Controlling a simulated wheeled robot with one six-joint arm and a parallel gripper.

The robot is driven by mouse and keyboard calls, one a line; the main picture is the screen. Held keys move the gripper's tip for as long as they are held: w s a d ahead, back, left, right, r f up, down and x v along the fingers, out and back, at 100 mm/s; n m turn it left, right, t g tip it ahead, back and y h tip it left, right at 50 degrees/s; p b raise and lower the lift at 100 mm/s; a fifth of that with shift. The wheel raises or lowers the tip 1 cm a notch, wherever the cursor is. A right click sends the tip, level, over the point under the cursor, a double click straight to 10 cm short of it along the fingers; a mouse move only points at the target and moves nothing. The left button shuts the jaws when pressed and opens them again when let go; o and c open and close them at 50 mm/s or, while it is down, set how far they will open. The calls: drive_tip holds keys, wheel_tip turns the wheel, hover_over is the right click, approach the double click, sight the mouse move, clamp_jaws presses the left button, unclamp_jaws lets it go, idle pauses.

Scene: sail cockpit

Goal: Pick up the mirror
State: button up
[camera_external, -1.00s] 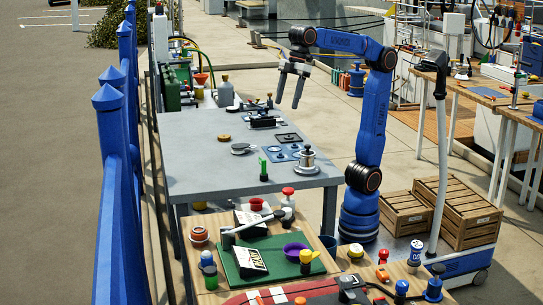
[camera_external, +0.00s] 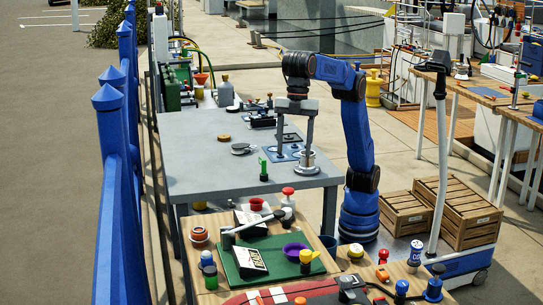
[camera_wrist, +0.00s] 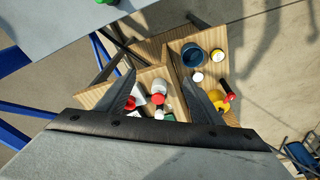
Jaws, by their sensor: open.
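A flat round grey piece (camera_external: 240,148) lies on the grey table in the external view. It may be the mirror, but it is too small there to be sure. My gripper (camera_external: 295,154) points down over the right part of that table, to the right of the round piece and apart from it. Its two fingers are spread, with the right one by a silver fitting (camera_external: 306,168). In the wrist view my gripper (camera_wrist: 160,78) is open with nothing held between its fingers. I cannot make out the mirror in that view.
The grey table (camera_external: 205,175) also bears a small green-topped item (camera_external: 263,167), blue pieces (camera_external: 281,153) and dark parts at the back. A wooden bench (camera_external: 205,272) with a green mat (camera_external: 240,262) stands in front. The table's left middle is mostly clear.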

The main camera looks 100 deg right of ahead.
drive_tip(key=s+a+f+n+g, duration=0.15)
drive_tip(key=s+a+f, duration=0.3)
drive_tip(key=a, duration=0.65)
drive_tip(key=s+a+f+n+t, duration=0.15)
drive_tip(key=s+a+f, duration=0.35)
drive_tip(key=a, duration=0.6)
drive_tip(key=shift+n+g, duration=0.3)
drive_tip(key=shift+g, duration=0.2)
drive_tip(key=f, duration=0.6)
drive_tip(key=w+f, duration=0.1)
drive_tip(key=f, duration=0.5)
drive_tip(key=a+f, duration=0.1)
drive_tip(key=f, duration=0.4)
drive_tip(key=shift+w+a+f, duration=0.1)
drive_tip(key=shift+w+f, duration=0.3)
drive_tip(key=shift+s+a+f, duration=0.1)
drive_tip(key=shift+s+f, duration=0.05)
drive_tip(key=shift+f, duration=2.55)
drive_tip(key=c, duration=1.2)
